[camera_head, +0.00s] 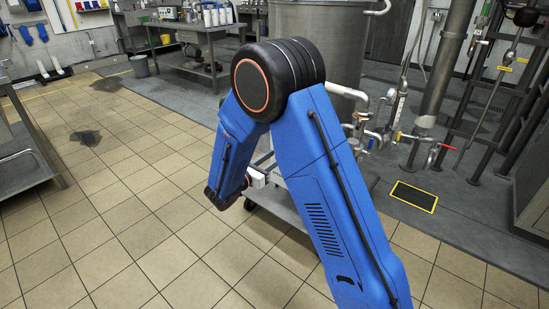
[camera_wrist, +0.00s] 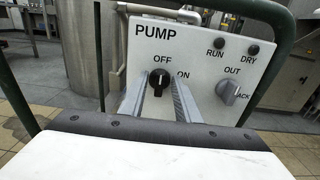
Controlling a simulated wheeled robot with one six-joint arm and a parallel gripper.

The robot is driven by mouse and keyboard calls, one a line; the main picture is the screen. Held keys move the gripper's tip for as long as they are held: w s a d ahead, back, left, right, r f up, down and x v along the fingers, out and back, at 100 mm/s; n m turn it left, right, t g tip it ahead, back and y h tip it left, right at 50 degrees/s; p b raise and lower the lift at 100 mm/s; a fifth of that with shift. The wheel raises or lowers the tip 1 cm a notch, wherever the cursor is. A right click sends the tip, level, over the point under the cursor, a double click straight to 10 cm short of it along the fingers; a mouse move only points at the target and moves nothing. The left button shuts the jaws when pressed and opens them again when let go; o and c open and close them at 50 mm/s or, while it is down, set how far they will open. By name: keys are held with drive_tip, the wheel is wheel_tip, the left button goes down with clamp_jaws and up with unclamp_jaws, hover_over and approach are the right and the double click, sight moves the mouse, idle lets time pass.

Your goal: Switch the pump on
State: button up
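The wrist view shows a white panel marked PUMP (camera_wrist: 195,45). Its black knob (camera_wrist: 160,79) sits below the word OFF and left of ON. The knob's white mark looks upright, toward OFF. My gripper (camera_wrist: 165,88) points at this knob, its two grey fingers apart, with the knob between or just beyond their tips. I cannot tell whether they touch it. In the head view my forearm hides most of the panel and gripper area.
A grey knob (camera_wrist: 229,92) marked OUT sits right of the fingers, under dark RUN (camera_wrist: 216,42) and DRY (camera_wrist: 252,49) lamps. A green tube frame (camera_wrist: 273,60) flanks the panel. A steel tank (camera_head: 345,45) and pipes stand behind my arm.

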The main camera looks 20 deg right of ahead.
drive_tip(key=shift+w+d, duration=0.3)
drive_tip(key=shift+d, duration=0.15)
clamp_jaws()
drive_tip(key=m, duration=1.3)
drive_tip(key=shift+s+d+f+m, duration=0.3)
drive_tip(key=shift+s+f+m, duration=0.1)
idle(0.4)
